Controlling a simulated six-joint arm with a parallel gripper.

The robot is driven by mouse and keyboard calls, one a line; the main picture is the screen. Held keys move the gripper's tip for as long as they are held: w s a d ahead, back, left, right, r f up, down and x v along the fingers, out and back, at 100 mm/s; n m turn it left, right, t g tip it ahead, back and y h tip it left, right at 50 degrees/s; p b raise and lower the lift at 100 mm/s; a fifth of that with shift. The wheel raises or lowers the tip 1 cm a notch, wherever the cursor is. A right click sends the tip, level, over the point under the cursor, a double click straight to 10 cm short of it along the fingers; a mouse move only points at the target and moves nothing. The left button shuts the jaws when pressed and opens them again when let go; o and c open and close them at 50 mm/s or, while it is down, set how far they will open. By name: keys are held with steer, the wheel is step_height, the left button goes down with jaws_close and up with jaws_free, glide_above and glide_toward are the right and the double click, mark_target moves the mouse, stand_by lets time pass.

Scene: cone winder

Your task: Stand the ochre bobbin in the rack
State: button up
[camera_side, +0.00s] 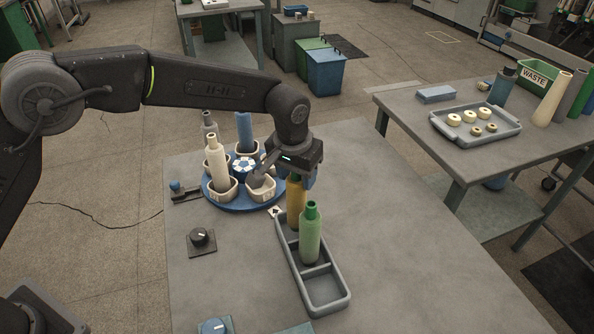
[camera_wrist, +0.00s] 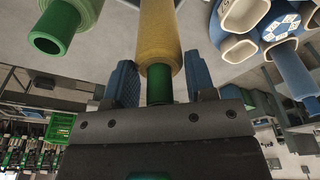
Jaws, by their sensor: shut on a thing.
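The ochre bobbin (camera_side: 296,205) is upright at the far end of the grey rack (camera_side: 329,291). My gripper (camera_side: 302,177) is shut on its green top from above. In the wrist view the ochre bobbin (camera_wrist: 160,38) sits between my gripper's blue jaws (camera_wrist: 160,84). Its lower end is partly hidden by the green bobbin and the rack wall, so I cannot tell whether it touches the rack floor. The green bobbin (camera_side: 310,236) stands in the rack's middle part, close beside the ochre one; it also shows in the wrist view (camera_wrist: 68,22). The near compartment is empty.
The tabletop right of the rack is clear.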

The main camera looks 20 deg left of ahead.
steer(key=shift+f, duration=0.15)
steer(key=shift+f, duration=0.7)
stand_by(0.5)
steer(key=shift+f, duration=0.35)
steer(key=o, duration=1)
steer(key=shift+c, duration=0.2)
step_height(320, 180, up, 14)
steer(key=s, duration=0.2)
steer(key=shift+f, duration=0.15)
steer(key=shift+a, duration=0.15)
